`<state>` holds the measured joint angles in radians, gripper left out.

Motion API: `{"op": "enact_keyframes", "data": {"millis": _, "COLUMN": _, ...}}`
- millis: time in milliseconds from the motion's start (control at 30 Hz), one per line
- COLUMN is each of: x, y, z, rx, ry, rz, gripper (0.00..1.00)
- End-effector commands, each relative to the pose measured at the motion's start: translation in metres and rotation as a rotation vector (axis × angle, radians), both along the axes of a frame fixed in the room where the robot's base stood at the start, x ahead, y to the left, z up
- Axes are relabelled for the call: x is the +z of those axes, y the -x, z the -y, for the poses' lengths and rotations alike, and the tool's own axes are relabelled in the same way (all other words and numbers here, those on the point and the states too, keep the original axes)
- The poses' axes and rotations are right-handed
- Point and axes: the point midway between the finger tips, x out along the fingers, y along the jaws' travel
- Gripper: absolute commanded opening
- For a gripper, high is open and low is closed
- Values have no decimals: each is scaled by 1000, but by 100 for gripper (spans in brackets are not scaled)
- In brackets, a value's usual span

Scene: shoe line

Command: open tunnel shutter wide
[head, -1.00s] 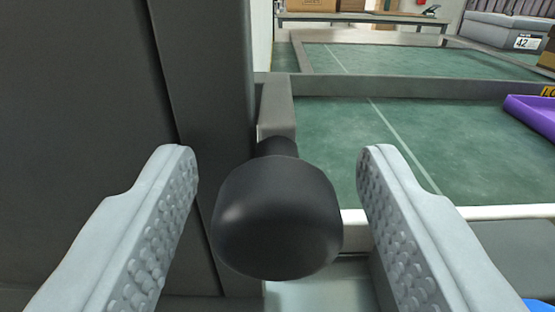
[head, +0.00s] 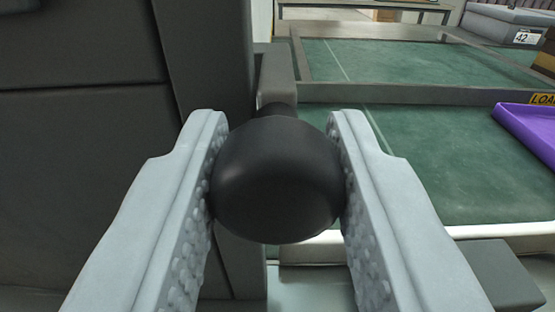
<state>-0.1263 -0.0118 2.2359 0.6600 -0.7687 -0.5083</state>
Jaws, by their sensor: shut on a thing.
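A black rounded knob (head: 278,185) is in the middle of the head view, on a short stem in front of a grey bracket (head: 277,80). My gripper (head: 279,170) is shut on the knob, one pale textured finger on each side of it. A dark grey panelled surface (head: 80,180) fills the left side; I cannot tell whether it is the tunnel shutter. The knob hides most of its stem and part of the bracket.
A green belt surface (head: 430,160) with a pale rail (head: 500,230) lies to the right. A purple tray (head: 530,133) sits at the right edge by a yellow label (head: 543,99). A grey box marked 42 (head: 515,22) and a table (head: 365,6) are farther back.

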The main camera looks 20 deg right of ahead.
Motion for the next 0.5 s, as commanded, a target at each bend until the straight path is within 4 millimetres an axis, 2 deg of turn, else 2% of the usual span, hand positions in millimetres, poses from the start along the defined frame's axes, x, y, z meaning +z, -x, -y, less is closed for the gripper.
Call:
{"op": "enact_keyframes", "data": {"millis": 33, "x": 18, "y": 0, "z": 0, "rx": 0, "ry": -1, "rz": 9, "gripper": 0}}
{"op": "enact_keyframes", "data": {"millis": 200, "x": 63, "y": 0, "z": 0, "rx": 0, "ry": -2, "rz": 7, "gripper": 0}}
{"op": "enact_keyframes", "data": {"millis": 300, "x": 87, "y": 0, "z": 0, "rx": 1, "ry": 0, "rz": 6, "gripper": 0}}
{"op": "enact_keyframes", "data": {"millis": 500, "x": 119, "y": 0, "z": 0, "rx": 0, "ry": 0, "rz": 4, "gripper": 0}}
